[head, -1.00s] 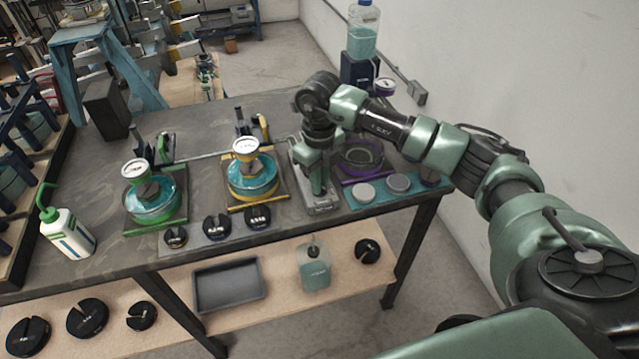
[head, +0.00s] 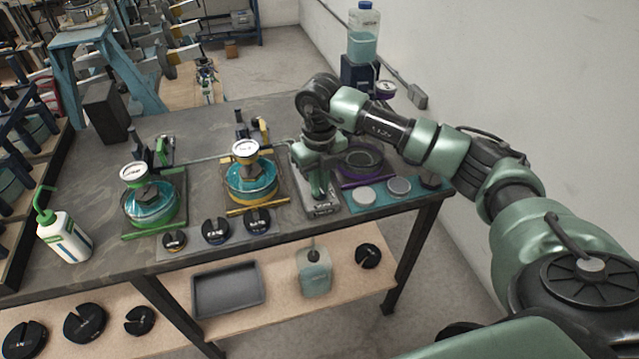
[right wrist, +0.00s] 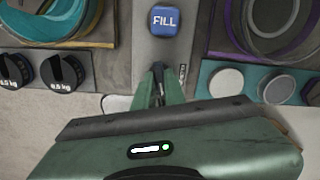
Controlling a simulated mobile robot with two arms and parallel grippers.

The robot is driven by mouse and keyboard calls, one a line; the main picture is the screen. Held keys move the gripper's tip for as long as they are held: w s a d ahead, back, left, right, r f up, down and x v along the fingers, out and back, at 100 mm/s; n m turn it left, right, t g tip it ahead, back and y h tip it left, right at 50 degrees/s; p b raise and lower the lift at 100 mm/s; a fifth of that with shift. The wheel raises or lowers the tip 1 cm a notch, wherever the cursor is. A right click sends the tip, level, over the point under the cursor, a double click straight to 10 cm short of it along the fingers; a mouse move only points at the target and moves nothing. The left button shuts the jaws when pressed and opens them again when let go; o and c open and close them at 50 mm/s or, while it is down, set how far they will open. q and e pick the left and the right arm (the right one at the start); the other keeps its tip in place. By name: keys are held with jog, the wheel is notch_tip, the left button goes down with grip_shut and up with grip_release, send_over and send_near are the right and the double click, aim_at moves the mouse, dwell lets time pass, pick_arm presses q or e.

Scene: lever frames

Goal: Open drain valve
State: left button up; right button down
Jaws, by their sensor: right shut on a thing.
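My right gripper (head: 319,190) points down at a grey metal valve plate (head: 326,207) on the dark bench, right of the yellow-marked dish. In the right wrist view its fingertips (right wrist: 158,84) are close together at the near end of the plate, shut on a small dark part. This seems to be the valve lever, but the fingers hide most of it. A blue block marked FILL (right wrist: 165,20) sits on the plate just beyond the fingertips. My left gripper is not in view.
Left of the plate stand a yellow-marked dish (head: 250,192) and a green-marked dish (head: 150,212). A purple-ringed dish (head: 360,158) and pale discs on a teal mat (head: 353,197) lie close to the right. Black weights (head: 216,230) line the front. A squeeze bottle (head: 66,238) stands left.

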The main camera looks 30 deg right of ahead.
jog(key=c, duration=1.5)
grip_release()
jog(key=shift+r, duration=0.1)
notch_tip(320, 180, up, 8)
jog(key=shift+f+b, duration=0.1)
jog(key=shift+b, duration=0.9)
